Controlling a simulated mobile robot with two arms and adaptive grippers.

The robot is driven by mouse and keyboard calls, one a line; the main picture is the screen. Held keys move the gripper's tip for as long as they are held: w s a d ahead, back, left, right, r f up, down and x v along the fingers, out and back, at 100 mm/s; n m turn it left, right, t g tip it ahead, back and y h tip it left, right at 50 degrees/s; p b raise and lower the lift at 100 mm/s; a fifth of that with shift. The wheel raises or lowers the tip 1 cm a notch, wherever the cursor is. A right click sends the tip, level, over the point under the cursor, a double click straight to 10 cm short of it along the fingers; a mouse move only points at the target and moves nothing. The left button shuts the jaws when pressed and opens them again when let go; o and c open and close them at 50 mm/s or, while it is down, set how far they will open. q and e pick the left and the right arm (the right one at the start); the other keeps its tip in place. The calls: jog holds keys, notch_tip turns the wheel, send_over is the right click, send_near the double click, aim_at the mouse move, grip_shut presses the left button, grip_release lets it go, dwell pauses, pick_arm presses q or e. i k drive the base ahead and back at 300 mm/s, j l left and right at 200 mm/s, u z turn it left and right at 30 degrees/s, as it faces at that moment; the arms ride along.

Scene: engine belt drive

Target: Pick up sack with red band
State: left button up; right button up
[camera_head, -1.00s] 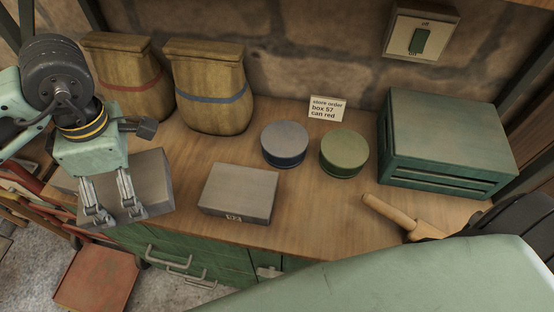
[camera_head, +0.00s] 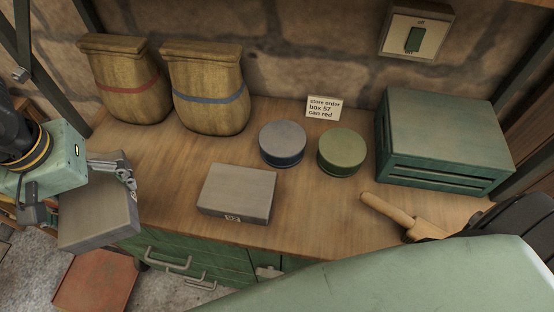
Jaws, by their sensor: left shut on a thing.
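The sack with the red band (camera_head: 127,90) stands upright at the back left of the wooden bench, tan and folded over at the top. Nothing touches its front. My left gripper (camera_head: 127,178) is in front of and below this sack, at the bench's left front. Whether the box still touches the bench is hard to tell. My right gripper does not show.
A sack with a blue band (camera_head: 208,97) stands right beside the red-banded one. A note (camera_head: 323,107) stands behind.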

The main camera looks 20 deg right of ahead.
aim_at(129, 82)
jog(key=j+z, duration=0.2)
jog(key=z, duration=0.15)
jog(key=j+z, duration=0.45)
jog(key=z, duration=0.2)
